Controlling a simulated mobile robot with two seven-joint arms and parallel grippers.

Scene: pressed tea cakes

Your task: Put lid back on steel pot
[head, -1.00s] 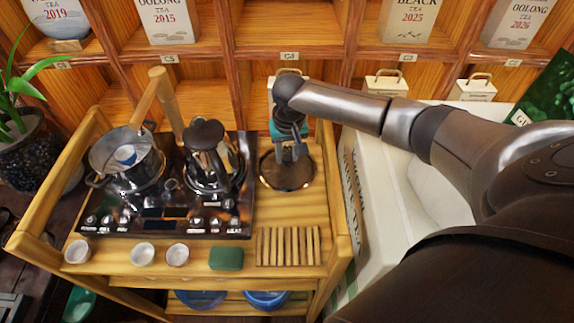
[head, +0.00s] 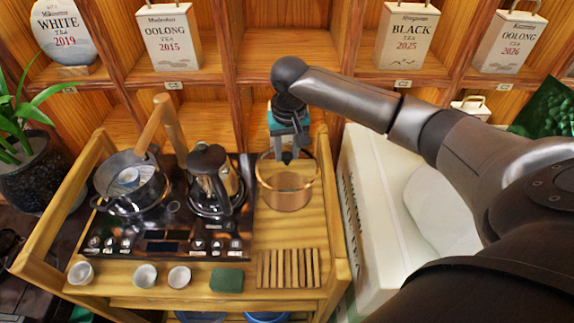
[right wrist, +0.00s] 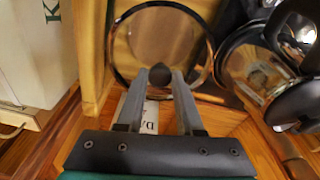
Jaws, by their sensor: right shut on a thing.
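The lid (head: 288,201) is a clear round glass disc with a thin metallic rim, above the right part of the wooden tea table. My right gripper (head: 287,158) is over it, and its fingers (right wrist: 160,76) are shut on the lid's dark knob in the right wrist view. The lid's rim (right wrist: 112,45) rings the fingertips there. The open steel pot (head: 119,201) stands on the left of the black stove, with a small pale round thing inside. My left gripper is not in view.
A glass kettle (head: 212,178) with a black lid and handle stands on the stove between pot and lid. A wooden handle (head: 152,125) rises behind the pot. Small cups (head: 145,275), a green block (head: 227,281) and a slatted wooden rest (head: 288,268) line the front.

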